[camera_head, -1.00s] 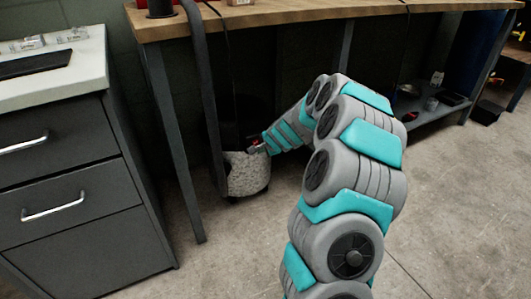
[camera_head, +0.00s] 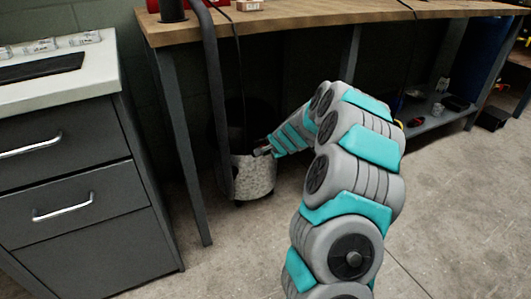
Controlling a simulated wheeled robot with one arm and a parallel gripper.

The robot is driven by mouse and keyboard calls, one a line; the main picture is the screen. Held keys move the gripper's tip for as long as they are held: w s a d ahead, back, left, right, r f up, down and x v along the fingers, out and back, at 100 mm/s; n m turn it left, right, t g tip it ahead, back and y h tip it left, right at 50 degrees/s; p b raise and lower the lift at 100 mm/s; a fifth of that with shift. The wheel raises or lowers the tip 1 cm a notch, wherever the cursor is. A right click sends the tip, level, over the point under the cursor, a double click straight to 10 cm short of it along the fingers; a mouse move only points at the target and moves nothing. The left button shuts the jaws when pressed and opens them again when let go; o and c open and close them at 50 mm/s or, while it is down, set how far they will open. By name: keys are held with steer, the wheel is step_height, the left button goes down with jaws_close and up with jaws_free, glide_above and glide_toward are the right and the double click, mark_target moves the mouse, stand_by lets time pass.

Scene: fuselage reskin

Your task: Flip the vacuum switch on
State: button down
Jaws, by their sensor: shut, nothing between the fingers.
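The vacuum (camera_head: 252,176) stands on the floor under the wooden bench, with a speckled light lower body and a dark upper part in shadow. Its dark hose (camera_head: 215,100) runs up past the bench's front edge. My gripper (camera_head: 258,151) is shut and empty. It reaches in from the right under the bench, its tip close to the vacuum near the top of the speckled part. I cannot tell whether it touches. The switch itself is too small and dark to make out.
The wooden bench (camera_head: 330,22) overhangs the vacuum, and its metal leg (camera_head: 182,150) stands to the left. A grey drawer cabinet (camera_head: 75,190) fills the left side. A low shelf (camera_head: 440,118) with small items is at the right. The floor in front is open.

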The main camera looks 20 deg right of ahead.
steer(key=shift+r, duration=0.2)
steer(key=shift+r+p, duration=0.65)
steer(key=shift+p, duration=0.1)
steer(key=shift+s, duration=0.1)
